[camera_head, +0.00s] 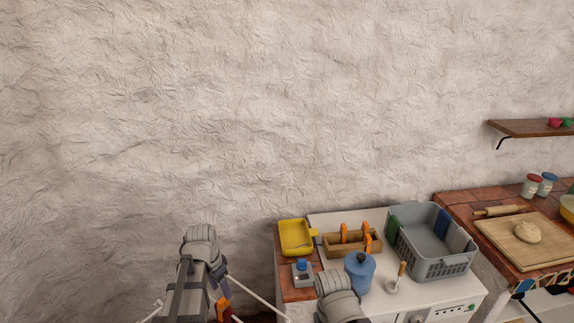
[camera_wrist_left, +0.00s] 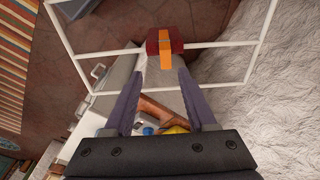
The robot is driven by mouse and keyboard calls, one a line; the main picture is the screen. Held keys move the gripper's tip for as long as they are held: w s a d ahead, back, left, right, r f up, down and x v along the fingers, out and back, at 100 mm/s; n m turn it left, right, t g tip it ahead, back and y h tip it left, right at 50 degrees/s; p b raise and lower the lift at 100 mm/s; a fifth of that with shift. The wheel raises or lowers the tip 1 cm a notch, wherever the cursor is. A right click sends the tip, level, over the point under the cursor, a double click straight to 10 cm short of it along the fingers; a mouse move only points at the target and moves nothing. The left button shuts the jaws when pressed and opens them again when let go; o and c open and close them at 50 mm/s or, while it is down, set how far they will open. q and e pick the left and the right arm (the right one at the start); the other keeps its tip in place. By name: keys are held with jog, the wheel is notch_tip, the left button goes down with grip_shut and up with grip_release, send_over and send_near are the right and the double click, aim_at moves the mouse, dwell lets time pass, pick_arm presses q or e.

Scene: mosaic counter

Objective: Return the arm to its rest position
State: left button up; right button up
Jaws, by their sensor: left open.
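My left arm (camera_head: 198,270) comes up from the bottom edge in the head view, left of the counter. My left gripper (camera_wrist_left: 160,74) is open in the left wrist view, its two purple fingers apart with nothing held between them. A purple finger of the left gripper (camera_head: 222,287) also shows in the head view, partly hidden by the arm. A grey link of my right arm (camera_head: 340,298) shows at the bottom edge, in front of the counter; its gripper is out of frame.
A white bar frame (camera_head: 258,303) and an orange and dark red thing (camera_wrist_left: 165,46) lie close to the left gripper. The counter holds a yellow tray (camera_head: 296,236), wooden caddy (camera_head: 338,248), blue canister (camera_head: 360,272) and grey basket (camera_head: 452,268).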

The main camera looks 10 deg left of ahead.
pick_arm(q)
jog(key=s+d+f+n+y+b, duration=0.1)
jog(key=s+d+f+b, duration=0.1)
jog(key=s+d, duration=0.4)
jog(key=s+d+f+n+g+b, duration=0.1)
jog(key=s+d, duration=0.5)
jog(key=d, duration=0.9)
jog(key=shift+s+f+y+b, duration=0.4)
jog(key=shift+f+b, duration=0.2)
jog(key=shift+f, duration=0.15)
